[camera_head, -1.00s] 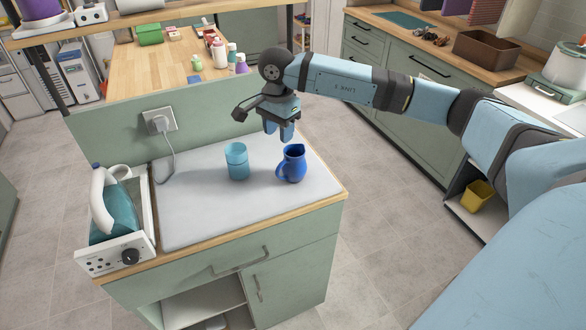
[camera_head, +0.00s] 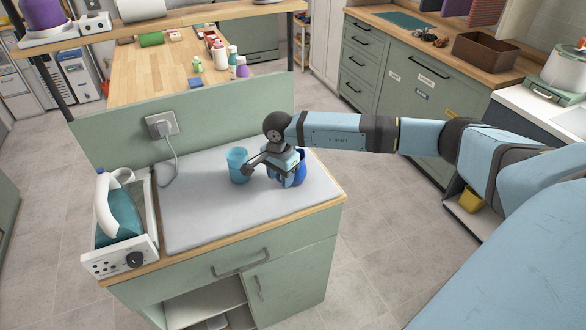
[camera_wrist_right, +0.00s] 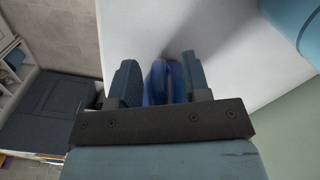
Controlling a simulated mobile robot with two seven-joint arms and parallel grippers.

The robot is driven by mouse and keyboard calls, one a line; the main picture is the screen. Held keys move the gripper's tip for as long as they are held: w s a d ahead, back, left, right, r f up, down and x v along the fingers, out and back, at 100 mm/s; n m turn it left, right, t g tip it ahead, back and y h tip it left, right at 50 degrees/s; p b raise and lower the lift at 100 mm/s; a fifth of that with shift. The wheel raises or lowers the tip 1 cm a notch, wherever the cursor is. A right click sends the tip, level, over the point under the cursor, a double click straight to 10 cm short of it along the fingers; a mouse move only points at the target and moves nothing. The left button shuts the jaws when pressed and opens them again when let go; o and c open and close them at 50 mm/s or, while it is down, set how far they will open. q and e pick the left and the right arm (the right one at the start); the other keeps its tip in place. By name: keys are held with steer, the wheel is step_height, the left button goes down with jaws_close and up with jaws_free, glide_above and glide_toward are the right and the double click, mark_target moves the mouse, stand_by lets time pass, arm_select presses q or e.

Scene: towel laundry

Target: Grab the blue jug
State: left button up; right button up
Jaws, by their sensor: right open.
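The blue jug (camera_head: 301,170) stands on the grey top of the small cabinet, mostly hidden behind my right gripper in the head view. My right gripper (camera_head: 287,180) is down at the jug, pointing downward. In the right wrist view my right gripper (camera_wrist_right: 160,80) is open, with its two fingers on either side of a blue part of the jug (camera_wrist_right: 167,82). Gaps seem to show beside that part; contact cannot be told. My left gripper is not in view.
A light blue cup (camera_head: 237,166) stands just left of the gripper, very close to it. A teal iron (camera_head: 118,212) rests on a unit at the cabinet's left end. A socket with a plugged cord (camera_head: 161,126) is on the back panel. The front left of the grey top (camera_head: 200,215) is clear.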

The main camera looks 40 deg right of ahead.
jaws_close()
stand_by(0.5)
